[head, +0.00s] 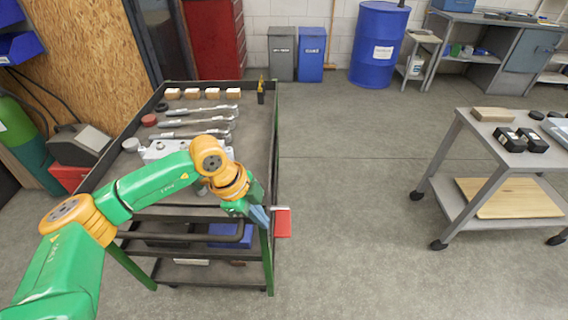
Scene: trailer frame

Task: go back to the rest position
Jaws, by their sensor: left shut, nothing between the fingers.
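My left arm comes in from the lower left, green with orange joints, and reaches over the near edge of the tool cart (262,150). My left gripper (262,216) is at the cart's near right corner, pointing right and down. It is shut and holds nothing; its fingertips are small and partly hidden by the wrist. A red item (282,222) shows just right of it at the cart's side; I cannot tell whether they touch. My right gripper is not in view.
The cart top holds several wrenches (195,122), wooden blocks (212,93) and a metal part (165,150), partly behind my arm. A grey wheeled table (452,200) stands at the right. Blue barrel (378,45) and bins (311,55) stand at the back. The floor between cart and table is clear.

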